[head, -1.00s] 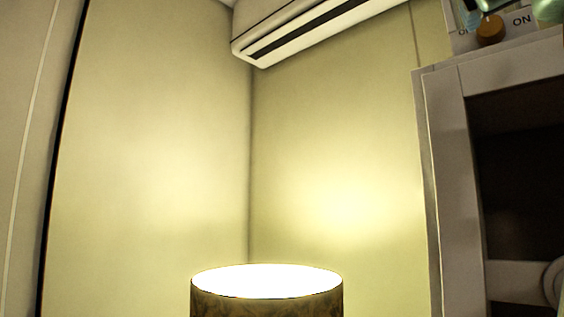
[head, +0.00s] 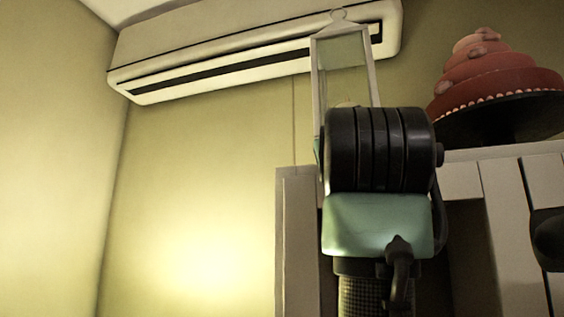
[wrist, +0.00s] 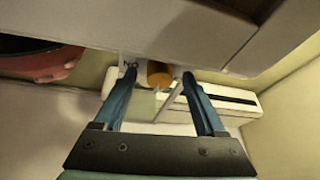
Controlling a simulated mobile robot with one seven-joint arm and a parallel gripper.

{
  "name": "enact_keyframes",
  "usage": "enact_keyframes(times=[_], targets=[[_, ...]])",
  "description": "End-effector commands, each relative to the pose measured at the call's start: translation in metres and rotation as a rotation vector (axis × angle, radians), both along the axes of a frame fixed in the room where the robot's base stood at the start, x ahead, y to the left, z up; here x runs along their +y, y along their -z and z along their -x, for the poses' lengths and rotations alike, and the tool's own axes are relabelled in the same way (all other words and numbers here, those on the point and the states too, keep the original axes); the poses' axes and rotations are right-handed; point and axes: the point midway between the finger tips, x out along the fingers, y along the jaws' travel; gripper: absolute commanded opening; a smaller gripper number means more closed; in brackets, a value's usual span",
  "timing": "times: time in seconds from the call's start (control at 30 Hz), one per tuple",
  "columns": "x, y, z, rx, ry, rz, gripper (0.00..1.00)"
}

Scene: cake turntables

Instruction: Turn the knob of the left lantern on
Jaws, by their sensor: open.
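One lantern (head: 347,66) with a pale frame, clear panes and a ring on top stands on the white cabinet in the head view. My arm hides its lower part and its knob there. In the wrist view, which looks upside down, the orange-brown knob (wrist: 158,71) shows between the blue fingertips of my gripper (wrist: 160,82). The fingers are open, one on each side of the knob in the picture. I cannot tell whether they touch it.
A red tiered cake (head: 495,72) on a dark stand is right of the lantern; its stand and red edge show in the wrist view (wrist: 50,68). An air conditioner (head: 230,55) hangs on the wall behind. The white cabinet (head: 292,235) lies below.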

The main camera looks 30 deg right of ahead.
Motion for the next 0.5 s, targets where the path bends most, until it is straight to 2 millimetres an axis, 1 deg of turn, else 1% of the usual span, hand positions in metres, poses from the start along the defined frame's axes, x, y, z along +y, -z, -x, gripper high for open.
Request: enact_keyframes(times=[0.1,0.13,0.27,0.3,0.37,0.4,0.47,0.5], targets=[[0.0001,0.0004,0.0,0.0,0.0,0.0,0.73],[0.0001,0.0004,0.0,0.0,0.0,0.0,0.69],[0.0002,0.0002,0.0001,0.0,0.0,0.0,0.46],[0.0002,0.0002,0.0001,0.0,0.0,0.0,0.39],[0.0004,0.0002,0.0001,0.0,0.0,0.0,0.28],[0.0004,0.0002,0.0001,0.0,0.0,0.0,0.21],[0.0004,0.0001,0.0001,0.0,0.0,0.0,0.1],[0.0005,0.0,0.0002,0.0,-0.001,0.0,0.03]])
